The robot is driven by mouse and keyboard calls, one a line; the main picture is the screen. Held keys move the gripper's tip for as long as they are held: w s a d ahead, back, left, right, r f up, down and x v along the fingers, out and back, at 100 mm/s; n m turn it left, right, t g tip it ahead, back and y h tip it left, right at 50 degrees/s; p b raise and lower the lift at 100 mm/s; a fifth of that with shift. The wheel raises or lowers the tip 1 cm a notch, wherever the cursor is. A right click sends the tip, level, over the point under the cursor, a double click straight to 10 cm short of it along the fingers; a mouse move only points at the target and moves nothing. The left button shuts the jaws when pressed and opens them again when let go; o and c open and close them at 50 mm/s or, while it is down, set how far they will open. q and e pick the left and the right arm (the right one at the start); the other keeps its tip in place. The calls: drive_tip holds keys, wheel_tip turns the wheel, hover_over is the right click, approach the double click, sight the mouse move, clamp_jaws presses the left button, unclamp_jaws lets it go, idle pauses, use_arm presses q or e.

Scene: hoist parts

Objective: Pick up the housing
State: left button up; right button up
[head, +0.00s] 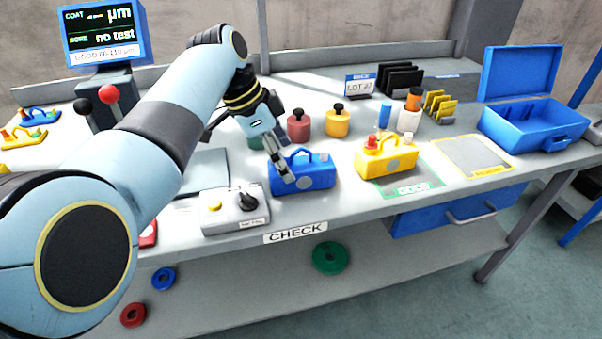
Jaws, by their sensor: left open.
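A blue housing (316,177) with a loop handle on top stands on the bench behind the CHECK label. A yellow housing (389,165) with a red knob stands on the green-edged GOOD mat (424,186), to the right of the blue one. My left gripper (283,172) is open and points down at the left part of the blue housing, covering some of it. I cannot tell whether its fingers touch the housing. My right gripper is not in view.
A control box (235,212) with a black knob stands left of the blue housing. Red (299,127) and orange (337,122) weights stand behind it. An open blue case (535,128) is at the right. A yellow-edged mat (472,157) is empty.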

use_arm(q)
drive_tip(key=x, duration=0.4)
drive_tip(key=shift+a+f+b, duration=0.1)
drive_tip(key=shift+a+b, duration=0.05)
drive_tip(key=shift+b, duration=0.2)
clamp_jaws()
